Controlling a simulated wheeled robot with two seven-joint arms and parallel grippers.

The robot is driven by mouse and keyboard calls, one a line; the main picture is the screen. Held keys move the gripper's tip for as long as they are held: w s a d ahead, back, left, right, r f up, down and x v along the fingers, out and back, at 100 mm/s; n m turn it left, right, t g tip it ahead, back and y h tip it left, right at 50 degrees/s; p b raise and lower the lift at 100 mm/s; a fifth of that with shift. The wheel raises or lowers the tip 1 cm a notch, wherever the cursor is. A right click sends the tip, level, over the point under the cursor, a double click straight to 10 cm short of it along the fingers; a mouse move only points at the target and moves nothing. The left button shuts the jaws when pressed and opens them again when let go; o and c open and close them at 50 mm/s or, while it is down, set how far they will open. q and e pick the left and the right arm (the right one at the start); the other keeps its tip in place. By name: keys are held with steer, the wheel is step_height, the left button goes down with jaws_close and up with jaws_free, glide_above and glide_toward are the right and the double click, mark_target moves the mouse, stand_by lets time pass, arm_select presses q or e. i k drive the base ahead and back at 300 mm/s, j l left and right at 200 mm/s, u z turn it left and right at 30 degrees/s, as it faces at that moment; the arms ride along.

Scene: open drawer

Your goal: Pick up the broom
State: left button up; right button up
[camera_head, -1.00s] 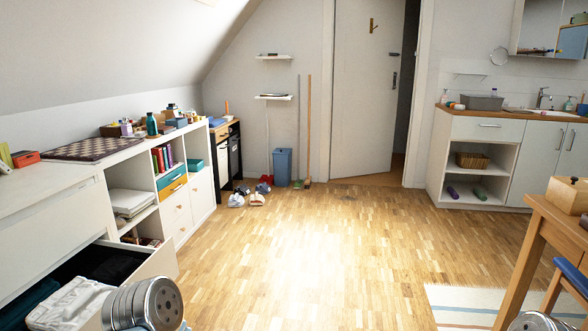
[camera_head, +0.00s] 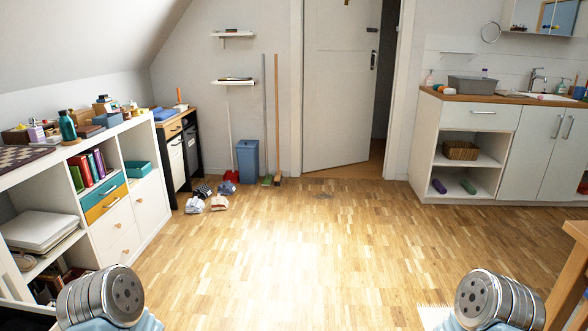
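Two long-handled tools lean upright against the back wall near the door. One has a wooden handle (camera_head: 277,115) with a small brown head at the floor. The other has a grey handle (camera_head: 264,115) with a green head. I cannot tell for sure which one is the broom; their heads are small at this distance. Neither is touched by me. Only rounded metal parts of my two arms show at the bottom left and bottom right; both grippers are out of view.
A blue bin (camera_head: 248,161) stands left of the handles, with shoes (camera_head: 205,197) on the floor nearby. A white shelf unit (camera_head: 150,210) lines the left, a sink cabinet (camera_head: 480,118) the right. A wooden table (camera_head: 571,270) is at the lower right. The middle floor is clear.

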mark_target(278, 178)
steer(key=i, duration=2.6)
steer(key=i+j, duration=0.1)
steer(key=i, duration=2.45)
steer(key=l+z, duration=0.05)
steer(key=l, duration=0.05)
